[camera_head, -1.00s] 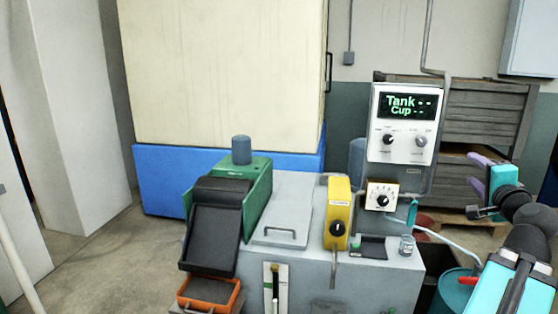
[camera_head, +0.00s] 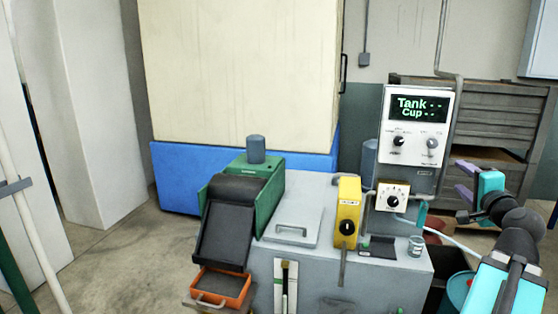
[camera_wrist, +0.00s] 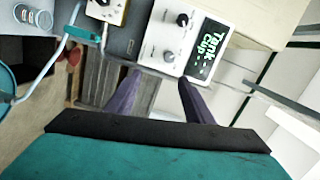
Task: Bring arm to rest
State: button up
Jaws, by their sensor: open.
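My gripper (camera_head: 462,181) is at the right of the head view, raised to the right of the control panel, with its purple fingers pointing left. In the wrist view my gripper (camera_wrist: 158,95) shows two purple fingers spread apart with nothing between them. It is open and empty. My teal and grey arm folds up from the lower right corner of the head view. The white control panel (camera_head: 418,125), reading "Tank --" and "Cup --", also shows in the wrist view (camera_wrist: 178,38). No contact between the fingers and the panel shows.
A grey machine bench (camera_head: 330,275) carries a green grinder (camera_head: 270,200), a yellow switch box (camera_head: 347,205) and a small glass cup (camera_head: 416,246). An orange tray (camera_head: 222,289) sits at its front left. A wooden drawer cabinet (camera_head: 490,120) stands behind the arm. Floor at left is clear.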

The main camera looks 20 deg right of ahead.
jog(key=w+a+f+n+g+y+p, duration=0.1)
jog(key=w+a+f+n+y+p, duration=0.4)
jog(key=w+a+f, duration=1.3)
jog(key=w+a+f+n+g+y, duration=0.1)
jog(key=w+a+f+g+y, duration=0.25)
jog(key=a+f, duration=0.8)
jog(key=w+a+f+n+g+y, duration=0.15)
jog(key=a+f+y, duration=0.25)
jog(key=a+f, duration=0.75)
jog(key=s+a+f+n+g+p, duration=0.1)
jog(key=s+a+f+n+g, duration=0.25)
jog(key=s+a+f, duration=0.6)
jog(key=s+a+f+n+g+p, duration=0.25)
jog(key=s+a+f+g, duration=0.35)
jog(key=a+f, duration=0.55)
jog(key=s+d+f+n+g+h, duration=0.2)
jog(key=s+f+n, duration=0.2)
jog(key=s, duration=0.7)
jog(key=s+d+f+n+g+h, duration=0.1)
jog(key=s+d+f+n+g, duration=0.2)
jog(key=s, duration=0.8)
jog(key=shift+f+n+h, duration=0.35)
jog(key=shift+f+n, duration=0.3)
jog(key=shift+f, duration=0.15)
